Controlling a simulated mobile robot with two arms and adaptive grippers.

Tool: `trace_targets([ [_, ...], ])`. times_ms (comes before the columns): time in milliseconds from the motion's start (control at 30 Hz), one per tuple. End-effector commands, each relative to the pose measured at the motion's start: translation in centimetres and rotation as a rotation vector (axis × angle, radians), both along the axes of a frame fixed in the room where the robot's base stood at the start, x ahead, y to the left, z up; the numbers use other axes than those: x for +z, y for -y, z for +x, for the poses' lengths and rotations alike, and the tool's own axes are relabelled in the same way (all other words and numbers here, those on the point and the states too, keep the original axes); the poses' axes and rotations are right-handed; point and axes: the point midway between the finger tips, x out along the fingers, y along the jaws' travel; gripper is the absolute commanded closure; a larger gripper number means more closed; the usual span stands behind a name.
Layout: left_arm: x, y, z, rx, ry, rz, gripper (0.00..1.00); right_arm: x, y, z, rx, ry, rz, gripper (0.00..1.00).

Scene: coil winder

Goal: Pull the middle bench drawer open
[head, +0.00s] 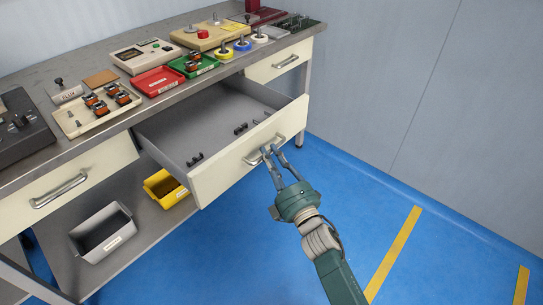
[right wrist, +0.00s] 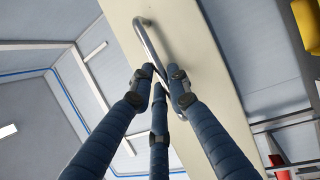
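The middle bench drawer (head: 235,160) stands well out from the bench, with its inside showing. Its metal bar handle (head: 252,160) is on the cream front. My right gripper (head: 268,150) is at the right part of this handle, its fingers close together around the bar. In the right wrist view, the handle (right wrist: 147,38) runs between the fingertips of the gripper (right wrist: 161,76), which look closed on it. The exact contact is partly hidden by the fingers. My left gripper is not in view.
Several small dark parts (head: 241,128) lie in the drawer. The bench top (head: 70,72) carries trays, spools and devices. Closed drawers flank the middle one, left (head: 75,180) and right (head: 277,63). A grey bin (head: 104,232) and yellow bin (head: 165,189) sit below. Blue floor (head: 350,200) is clear.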

Motion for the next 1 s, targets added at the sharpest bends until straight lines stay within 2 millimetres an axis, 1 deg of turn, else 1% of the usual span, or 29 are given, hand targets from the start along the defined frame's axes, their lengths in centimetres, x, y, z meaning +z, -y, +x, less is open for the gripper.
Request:
trace_targets([
  [33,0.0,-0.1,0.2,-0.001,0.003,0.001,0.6,-0.2,-0.1,-0.1,0.001,-0.003,0.0,0.73],
  [67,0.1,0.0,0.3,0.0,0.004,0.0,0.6,-0.2,-0.1,-0.1,0.001,-0.003,0.0,0.67],
  [100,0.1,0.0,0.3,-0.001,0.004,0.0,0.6,-0.2,-0.1,0.0,0.001,-0.003,0.0,0.65],
  [300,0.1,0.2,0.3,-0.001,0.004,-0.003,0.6,-0.1,0.0,0.0,0.0,-0.002,-0.001,0.65],
  [367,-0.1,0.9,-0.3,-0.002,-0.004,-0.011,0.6,-0.1,0.0,-0.1,0.0,-0.001,-0.002,0.65],
  [467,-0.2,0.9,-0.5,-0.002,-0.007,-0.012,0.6,-0.2,0.2,-0.6,0.0,-0.001,-0.002,0.65],
  [567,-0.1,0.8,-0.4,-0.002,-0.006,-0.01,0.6,-0.6,0.7,-1.8,-0.001,-0.003,-0.001,0.65],
  [800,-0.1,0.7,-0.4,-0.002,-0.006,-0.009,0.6,-1.5,2.6,-6.6,0.0,-0.006,-0.001,0.65],
  [900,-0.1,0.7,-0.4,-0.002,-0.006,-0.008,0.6,-1.8,3.3,-8.3,0.0,-0.005,-0.002,0.65],
  [1000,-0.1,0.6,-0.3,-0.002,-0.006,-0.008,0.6,-2.1,3.9,-9.7,-0.001,-0.005,-0.002,0.65],
])
